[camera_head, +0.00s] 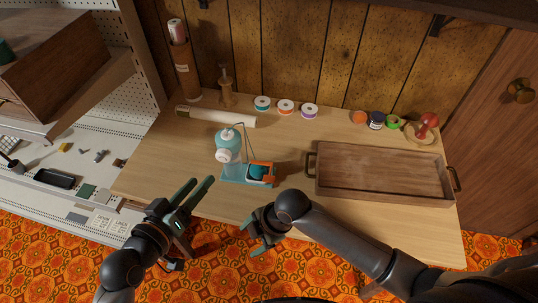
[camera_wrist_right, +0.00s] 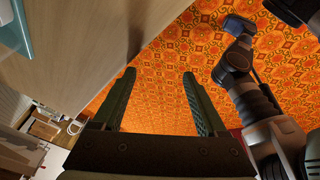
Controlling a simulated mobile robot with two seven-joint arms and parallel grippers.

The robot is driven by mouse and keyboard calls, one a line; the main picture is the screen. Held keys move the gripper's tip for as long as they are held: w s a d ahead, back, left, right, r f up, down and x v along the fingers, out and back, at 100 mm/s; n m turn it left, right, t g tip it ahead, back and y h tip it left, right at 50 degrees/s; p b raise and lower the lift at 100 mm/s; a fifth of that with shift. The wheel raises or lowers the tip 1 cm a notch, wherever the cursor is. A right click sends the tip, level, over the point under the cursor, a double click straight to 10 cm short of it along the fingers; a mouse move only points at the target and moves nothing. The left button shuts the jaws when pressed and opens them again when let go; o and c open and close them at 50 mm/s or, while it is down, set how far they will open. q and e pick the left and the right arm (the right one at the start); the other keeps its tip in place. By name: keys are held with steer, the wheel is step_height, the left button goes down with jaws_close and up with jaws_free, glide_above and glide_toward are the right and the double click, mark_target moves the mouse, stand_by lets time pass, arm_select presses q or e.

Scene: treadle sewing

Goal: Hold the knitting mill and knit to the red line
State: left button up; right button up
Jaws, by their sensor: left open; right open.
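The knitting mill (camera_head: 230,146) is a teal and white device on a teal base with an orange part, standing near the front edge of the wooden table. A thin wire guide rises from it. My left gripper (camera_head: 197,186) is open and empty, at the table's front edge, to the left of and nearer than the mill. My right gripper (camera_head: 250,237) is open and empty, in front of the table edge below the mill. In the right wrist view its two fingers (camera_wrist_right: 160,76) are apart with only floor between them. I cannot make out a red line.
A wooden tray (camera_head: 380,193) takes up the table's right side. Thread spools (camera_head: 286,107), a pale roll (camera_head: 216,117), a wooden stand (camera_head: 226,92) and small jars (camera_head: 376,121) line the back. The table between the mill and the tray is mostly clear.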

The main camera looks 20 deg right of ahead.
mark_target(269, 179)
steer(key=w+r+n, duration=0.1)
steer(key=n, duration=0.1)
steer(key=w+d+r+n+g+h, duration=0.1)
steer(key=w+r+n, duration=0.1)
steer(key=w+d+r+n+h, duration=0.1)
steer(key=w+r+n, duration=0.1)
steer(key=shift+w+d+r, duration=0.15)
steer(key=shift+w+d, duration=0.1)
steer(key=w+d+r+n+h, duration=0.1)
steer(key=w+r, duration=0.1)
steer(key=r, duration=0.1)
steer(key=w+d+r+n, duration=0.2)
steer(key=r, duration=0.1)
steer(key=w+d+r+n+h, duration=0.1)
steer(key=w+d+r, duration=0.1)
steer(key=r, duration=0.1)
steer(key=shift+w+d+r+n+g+h, duration=0.25)
steer(key=shift+r+n+g+h, duration=0.05)
steer(key=shift+n+g, duration=0.1)
step_height(269, 179, down, 12)
steer(key=shift+w+f, duration=0.1)
jaws_close()
